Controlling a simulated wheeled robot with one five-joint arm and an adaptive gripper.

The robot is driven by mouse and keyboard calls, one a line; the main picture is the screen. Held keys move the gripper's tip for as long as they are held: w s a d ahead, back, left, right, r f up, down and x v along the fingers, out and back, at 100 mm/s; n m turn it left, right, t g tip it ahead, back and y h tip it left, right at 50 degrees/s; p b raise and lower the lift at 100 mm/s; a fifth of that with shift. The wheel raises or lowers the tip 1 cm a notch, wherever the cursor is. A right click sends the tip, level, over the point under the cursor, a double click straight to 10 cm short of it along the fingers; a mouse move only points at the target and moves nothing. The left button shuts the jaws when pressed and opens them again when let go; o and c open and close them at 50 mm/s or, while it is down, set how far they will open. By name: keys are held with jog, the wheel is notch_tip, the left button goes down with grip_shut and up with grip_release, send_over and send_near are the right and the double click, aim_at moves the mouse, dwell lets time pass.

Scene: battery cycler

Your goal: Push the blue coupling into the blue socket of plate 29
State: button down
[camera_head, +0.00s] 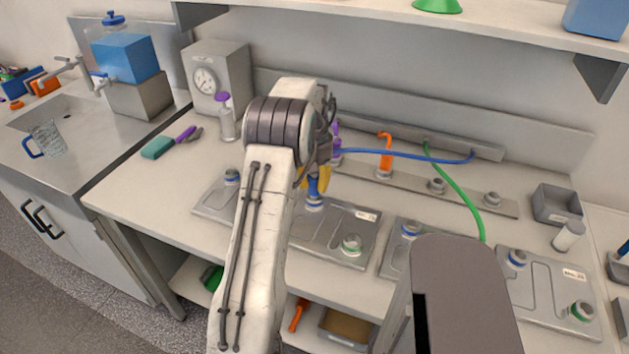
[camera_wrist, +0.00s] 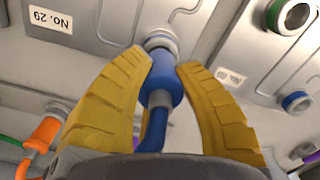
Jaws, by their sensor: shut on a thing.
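My gripper (camera_wrist: 165,65) has yellow fingers shut around the blue coupling (camera_wrist: 163,82). A blue hose (camera_wrist: 152,132) trails from the coupling's rear. The coupling's front end is at a pale round socket (camera_wrist: 159,38) on the plate labelled No. 29 (camera_wrist: 105,35); I cannot tell how deep it sits. In the head view, my gripper (camera_head: 318,182) is over the blue-ringed socket (camera_head: 314,204) of the middle-left plate (camera_head: 330,240), its fingers partly hidden by my arm. The blue hose (camera_head: 400,153) runs right to the back rail.
An orange coupling (camera_wrist: 47,130) and a green hose (camera_head: 455,185) are nearby.

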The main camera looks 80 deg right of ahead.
jog(key=shift+f+b, duration=0.4)
jog(key=shift+f, duration=0.4)
dwell(0.5)
jog(key=shift+c, duration=2.1)
grip_release()
jog(key=shift+r, duration=0.15)
